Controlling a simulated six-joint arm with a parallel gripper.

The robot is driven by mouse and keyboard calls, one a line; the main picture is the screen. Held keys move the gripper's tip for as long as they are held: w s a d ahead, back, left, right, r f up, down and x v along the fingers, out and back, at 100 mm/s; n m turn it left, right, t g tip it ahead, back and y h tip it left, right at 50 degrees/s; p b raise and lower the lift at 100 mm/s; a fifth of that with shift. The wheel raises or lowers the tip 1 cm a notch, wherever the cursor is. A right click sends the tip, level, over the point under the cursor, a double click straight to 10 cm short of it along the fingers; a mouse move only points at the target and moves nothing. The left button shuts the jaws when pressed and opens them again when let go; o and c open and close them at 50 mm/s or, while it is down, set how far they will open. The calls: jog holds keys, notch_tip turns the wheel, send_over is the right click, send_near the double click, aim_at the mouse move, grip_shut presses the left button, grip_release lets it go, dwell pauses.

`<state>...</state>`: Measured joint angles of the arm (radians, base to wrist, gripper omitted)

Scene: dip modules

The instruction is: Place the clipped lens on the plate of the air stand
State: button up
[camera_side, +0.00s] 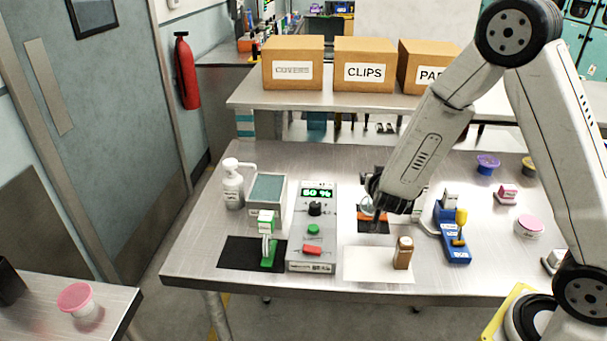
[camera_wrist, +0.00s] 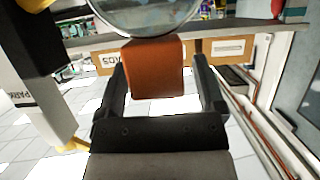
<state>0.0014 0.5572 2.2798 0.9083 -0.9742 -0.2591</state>
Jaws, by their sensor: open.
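A round clear lens (camera_wrist: 145,12) with a thin rim sits on top of an orange clip (camera_wrist: 155,75) in the wrist view. My gripper (camera_wrist: 159,65) is open, with one dark finger on each side of the clip and a visible gap on the right. In the side view, my gripper (camera_side: 376,200) is low over the table, beside the lens (camera_side: 367,206) and the orange piece (camera_side: 373,225); it partly hides them. A green stand (camera_side: 268,250) on a black mat and a blue stand (camera_side: 453,235) with a yellow handle stand nearby. I cannot tell which is the air stand.
A grey control box (camera_side: 313,240) with a lit display stands left of my gripper. A brown bottle (camera_side: 403,253) stands on a white sheet (camera_side: 365,263) in front. A white pump bottle (camera_side: 232,185) and a grey tray (camera_side: 266,188) are at the left.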

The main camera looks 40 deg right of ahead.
jog(key=v, duration=1.1)
jog(key=shift+f, duration=0.1)
dwell(0.4)
jog(key=a+f+n+g+y, duration=0.1)
jog(key=a+f+n+y, duration=0.1)
jog(key=a+n+y, duration=0.55)
jog(key=s+d+f+n+g+y, duration=0.1)
jog(key=s+d+g+y, duration=0.1)
jog(key=s+g, duration=0.3)
jog(key=s+d, duration=0.1)
jog(key=s, duration=0.2)
jog(key=shift+s+f+g, duration=0.3)
jog(key=shift+g, duration=0.1)
